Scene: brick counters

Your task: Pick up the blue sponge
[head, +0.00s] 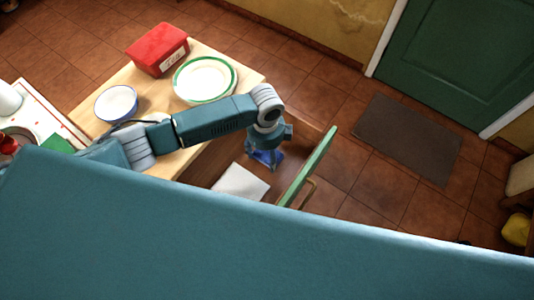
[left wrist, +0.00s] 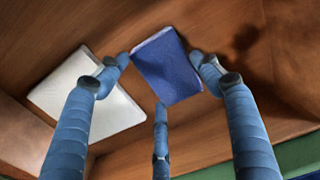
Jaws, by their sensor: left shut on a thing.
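The blue sponge (left wrist: 167,66) lies between the fingers of my left gripper (left wrist: 160,78) in the left wrist view, over the brown wooden floor of an open drawer. The gripper's fingers are closed in on the sponge's edges, and it is shut on it. In the head view my left gripper (head: 266,154) reaches down into the drawer, with a bit of blue showing under it. Whether the sponge is clear of the drawer floor I cannot tell. My right gripper is not in view.
A white flat item (head: 240,182) lies in the drawer beside the sponge. The drawer's green front (head: 310,165) stands open. On the wooden counter are a red box (head: 158,48), a green-rimmed plate (head: 204,80) and a blue-rimmed bowl (head: 116,103).

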